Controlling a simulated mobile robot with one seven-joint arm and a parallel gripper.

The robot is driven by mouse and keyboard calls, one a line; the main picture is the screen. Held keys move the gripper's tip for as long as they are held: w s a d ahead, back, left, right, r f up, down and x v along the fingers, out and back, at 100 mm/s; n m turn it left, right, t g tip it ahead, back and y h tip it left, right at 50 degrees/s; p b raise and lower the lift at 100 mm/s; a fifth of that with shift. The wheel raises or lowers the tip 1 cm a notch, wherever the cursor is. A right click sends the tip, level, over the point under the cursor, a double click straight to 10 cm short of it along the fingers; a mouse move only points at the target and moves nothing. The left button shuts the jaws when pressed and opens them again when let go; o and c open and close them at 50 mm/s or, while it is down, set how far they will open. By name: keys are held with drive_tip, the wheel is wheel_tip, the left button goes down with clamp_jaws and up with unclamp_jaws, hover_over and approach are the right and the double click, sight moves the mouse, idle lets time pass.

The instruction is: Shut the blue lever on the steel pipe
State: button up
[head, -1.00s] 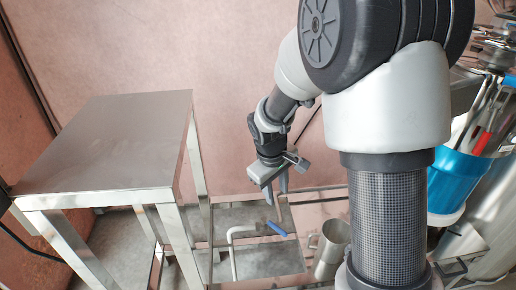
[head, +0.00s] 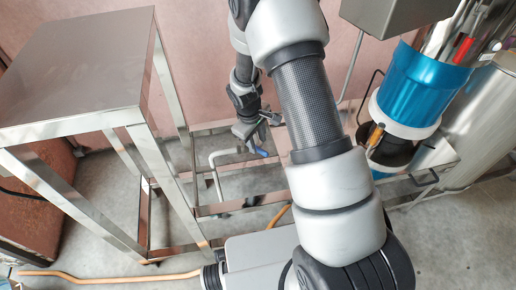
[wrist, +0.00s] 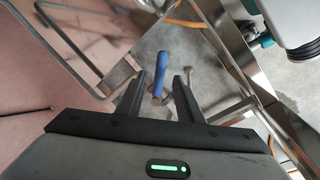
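The blue lever (head: 262,152) is on the bent steel pipe (head: 216,166), low beside the steel frame. My gripper (head: 252,136) is right at the lever in the head view, partly hiding the pipe behind it. In the wrist view the blue lever (wrist: 161,70) stands in the gap between the two black fingers of my gripper (wrist: 158,88). The fingers are open, with space visible on both sides of the lever. I cannot tell whether either finger touches it. The joint between lever and pipe is not clear.
A steel table (head: 80,70) stands at the left, close to the pipe. A blue container (head: 425,88) with utensils is at the right. Steel rails (head: 245,202) run in front of the pipe. An orange hose (head: 110,279) lies on the floor.

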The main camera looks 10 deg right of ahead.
sight(259, 149)
drive_tip(key=shift+w+d+f, duration=0.1)
drive_tip(key=shift+f, duration=0.75)
drive_tip(key=shift+w+d+f, duration=0.1)
drive_tip(key=shift+f, duration=0.75)
clamp_jaws()
